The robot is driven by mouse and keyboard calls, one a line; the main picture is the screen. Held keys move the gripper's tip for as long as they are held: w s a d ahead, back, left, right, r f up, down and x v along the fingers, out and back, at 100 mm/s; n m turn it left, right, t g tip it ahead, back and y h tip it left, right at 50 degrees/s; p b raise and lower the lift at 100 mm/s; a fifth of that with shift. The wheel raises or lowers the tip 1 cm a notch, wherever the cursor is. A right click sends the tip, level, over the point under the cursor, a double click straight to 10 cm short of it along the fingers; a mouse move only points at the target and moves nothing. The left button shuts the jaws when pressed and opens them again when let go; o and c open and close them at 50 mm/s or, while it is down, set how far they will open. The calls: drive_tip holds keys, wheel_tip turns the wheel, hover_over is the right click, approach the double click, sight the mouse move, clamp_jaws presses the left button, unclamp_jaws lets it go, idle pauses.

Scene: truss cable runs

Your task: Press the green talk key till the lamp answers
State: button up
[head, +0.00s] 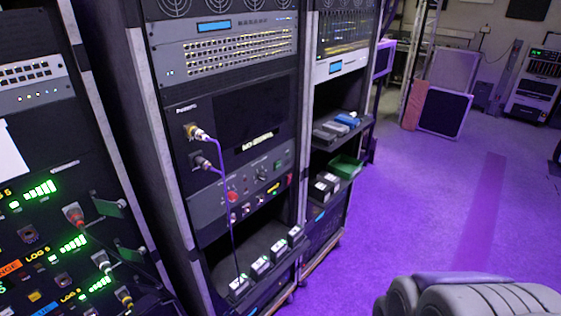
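A small green key (279,165) sits at the right of a dark control panel (252,186) in the middle rack. I cannot read its label, so I cannot tell for sure that it is the talk key. A red round part (232,196) is at the left of the same panel, and a small red part (290,180) is at its right edge. A small yellow-green light (273,189) shows between them. I cannot tell which of these is the lamp. My gripper is not seen in the head view.
A purple cable (228,215) hangs from connectors down across the panel's left part. A shelf below holds several small boxes (260,266). A right rack holds a green tray (346,167). Purple floor (410,220) is clear at right. A grey rounded shape fills the bottom right.

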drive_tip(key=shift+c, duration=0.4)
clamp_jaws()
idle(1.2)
